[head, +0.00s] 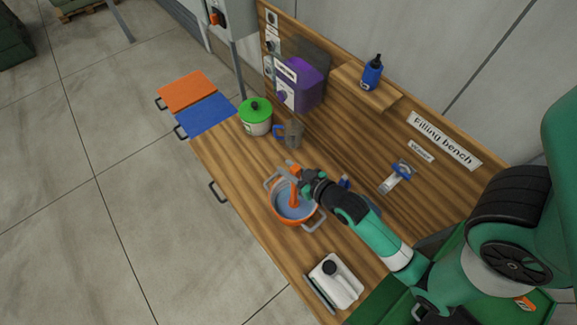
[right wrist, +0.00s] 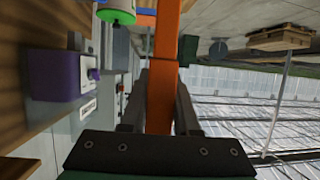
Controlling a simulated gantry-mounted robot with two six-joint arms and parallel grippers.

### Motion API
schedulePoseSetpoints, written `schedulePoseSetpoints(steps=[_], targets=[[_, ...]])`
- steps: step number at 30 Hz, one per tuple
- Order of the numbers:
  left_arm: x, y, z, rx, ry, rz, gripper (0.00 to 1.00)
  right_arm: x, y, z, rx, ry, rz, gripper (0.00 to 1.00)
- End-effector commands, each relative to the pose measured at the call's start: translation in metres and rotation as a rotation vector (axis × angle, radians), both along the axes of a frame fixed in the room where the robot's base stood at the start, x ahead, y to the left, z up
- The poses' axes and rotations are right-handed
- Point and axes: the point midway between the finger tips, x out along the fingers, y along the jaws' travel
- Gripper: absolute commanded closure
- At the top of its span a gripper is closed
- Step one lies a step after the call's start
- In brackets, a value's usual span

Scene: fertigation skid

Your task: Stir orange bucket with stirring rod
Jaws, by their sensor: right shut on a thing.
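The orange bucket (head: 274,204) stands on the wooden bench, with blue-grey liquid inside and metal handles on its sides. The orange stirring rod (head: 294,194) reaches down into the bucket, and its lower end is in or over the liquid. My right gripper (head: 303,178) is above the bucket, shut on the rod's upper part. In the right wrist view the rod (right wrist: 161,95) passes between the fingers of the right gripper (right wrist: 160,95). My left gripper is not in view.
A grey jug with a blue handle (head: 293,134), a green-lidded white pot (head: 257,122) and a purple box (head: 305,88) stand behind the bucket. A white canister (head: 340,284) stands nearer the front. A blue bottle (head: 372,73) is on the shelf. A tap (head: 396,178) is on the back panel.

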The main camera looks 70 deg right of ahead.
Motion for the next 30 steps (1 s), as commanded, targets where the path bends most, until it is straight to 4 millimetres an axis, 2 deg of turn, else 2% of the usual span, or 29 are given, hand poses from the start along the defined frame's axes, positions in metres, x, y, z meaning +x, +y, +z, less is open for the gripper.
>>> schedulePoseSetpoints(steps=[1, 15, 21, 30], targets=[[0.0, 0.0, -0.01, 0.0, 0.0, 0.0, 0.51, 0.0, 0.0, -0.011, 0.0, 0.0, 0.0, 1.0], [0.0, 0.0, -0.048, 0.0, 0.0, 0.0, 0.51, 0.0, 0.0, -0.06, 0.0, -0.001, 0.0, 1.0], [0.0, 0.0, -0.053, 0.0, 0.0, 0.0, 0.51, 0.0, 0.0, -0.067, 0.0, -0.001, 0.0, 1.0], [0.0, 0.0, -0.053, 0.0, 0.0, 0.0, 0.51, 0.0, 0.0, -0.067, 0.0, -0.001, 0.0, 1.0]])
